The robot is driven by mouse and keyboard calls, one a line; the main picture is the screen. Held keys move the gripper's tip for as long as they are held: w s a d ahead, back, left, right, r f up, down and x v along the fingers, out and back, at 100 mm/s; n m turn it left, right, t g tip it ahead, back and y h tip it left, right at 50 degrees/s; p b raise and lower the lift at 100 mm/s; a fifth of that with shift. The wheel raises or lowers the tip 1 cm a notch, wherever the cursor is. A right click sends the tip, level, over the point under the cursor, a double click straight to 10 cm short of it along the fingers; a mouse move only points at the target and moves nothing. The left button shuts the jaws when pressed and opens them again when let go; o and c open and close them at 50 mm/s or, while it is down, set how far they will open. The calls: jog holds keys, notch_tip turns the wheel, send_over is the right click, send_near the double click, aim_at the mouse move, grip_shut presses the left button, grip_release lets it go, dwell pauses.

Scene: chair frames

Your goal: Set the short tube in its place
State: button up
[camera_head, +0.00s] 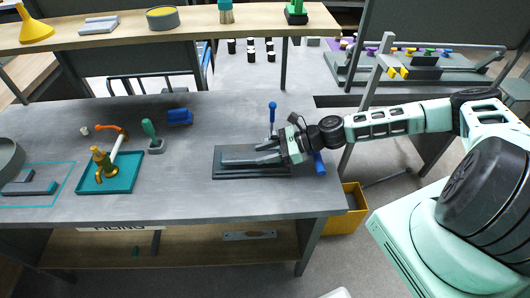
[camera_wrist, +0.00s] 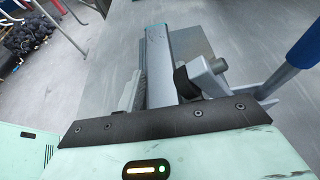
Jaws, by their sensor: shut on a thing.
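A grey square bar, which looks like the short tube (camera_wrist: 160,55), runs away from my gripper (camera_wrist: 163,84) in the wrist view. My gripper is shut on it near the close end. In the head view my gripper (camera_head: 266,152) reaches in from the right, low over a dark grey fixture plate (camera_head: 226,174) on the bench. The tube shows there as a grey bar (camera_head: 238,158) lying along the fixture. I cannot tell whether it touches the fixture. A grey clamp-like part (camera_wrist: 214,70) is close beside the tube. The tube's held end is hidden.
A blue upright handle (camera_head: 272,112) stands behind my gripper; a blue handle (camera_head: 318,163) lies to its right. A teal tray (camera_head: 122,184), a green-handled tool (camera_head: 151,135) and a blue block (camera_head: 180,117) are further left. The bench (camera_head: 190,203) in front is clear.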

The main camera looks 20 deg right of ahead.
jog(key=shift+f, duration=0.15)
jog(key=shift+f+b, duration=0.8)
jog(key=shift+f, duration=0.05)
jog(key=o, duration=1.1)
jog(key=shift+r, duration=0.1)
